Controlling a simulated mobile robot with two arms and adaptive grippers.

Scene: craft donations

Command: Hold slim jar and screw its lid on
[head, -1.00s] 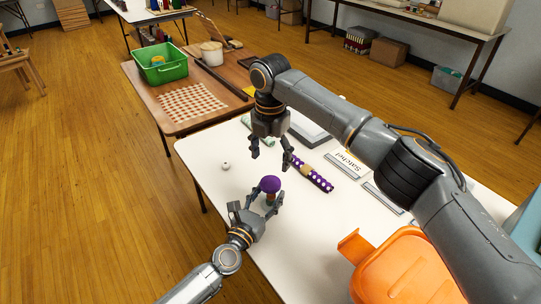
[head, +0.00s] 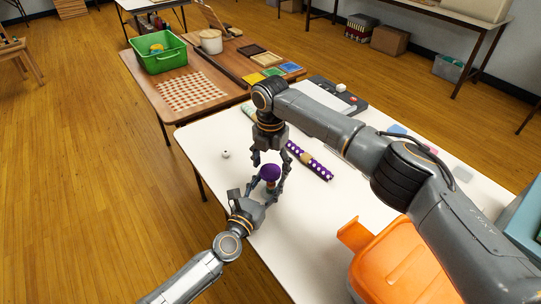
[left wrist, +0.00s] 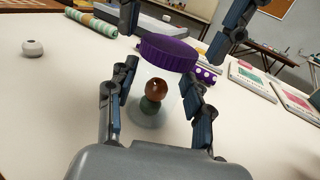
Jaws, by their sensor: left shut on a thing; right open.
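The slim jar (left wrist: 153,105) is clear, with brown and green round contents, and stands upright on the white table. Its purple lid (head: 270,172) sits over the jar's mouth; in the left wrist view the lid (left wrist: 168,53) looks slightly tilted, and I cannot tell whether it is threaded. My left gripper (left wrist: 155,108) is shut around the jar's body, one finger on each side. My right gripper (head: 269,168) points down from above, open, its fingers on either side of the lid with gaps visible in the left wrist view.
A small white round object (head: 225,154) lies left on the table (head: 215,180). A purple dotted roll (head: 318,168) lies behind the jar. An orange container (head: 400,275) stands at the front right. A green roll (left wrist: 92,24) lies farther back.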

